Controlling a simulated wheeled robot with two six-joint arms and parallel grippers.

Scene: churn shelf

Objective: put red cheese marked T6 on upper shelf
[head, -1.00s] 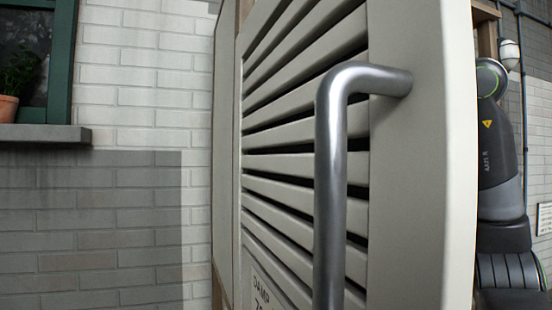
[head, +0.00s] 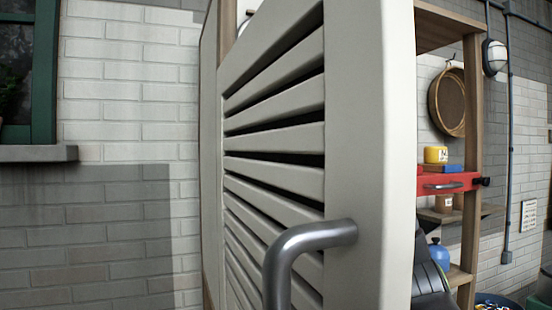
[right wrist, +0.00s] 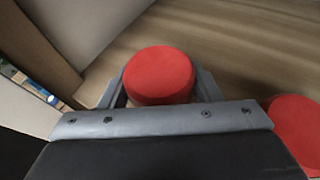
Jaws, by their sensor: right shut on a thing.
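In the right wrist view my right gripper (right wrist: 160,95) is shut on a round red cheese (right wrist: 159,73), which sits between its two grey fingers. No T6 mark shows on it from this angle. A second red cheese (right wrist: 298,128) is at the right edge, apart from the gripper and partly cut off. A wooden shelf board (right wrist: 235,45) lies behind both. In the head view the shelf unit (head: 474,90) is mostly hidden by the open louvred door. I cannot see either gripper in the head view. My left gripper shows in no frame.
The louvred door (head: 352,130) with its metal handle (head: 300,245) stands close in front. Beyond it are a red drawer front or rail (head: 447,182), a yellow block (head: 436,155), a blue item (head: 449,168), a hanging round basket (head: 449,102) and a blue jug (head: 439,254).

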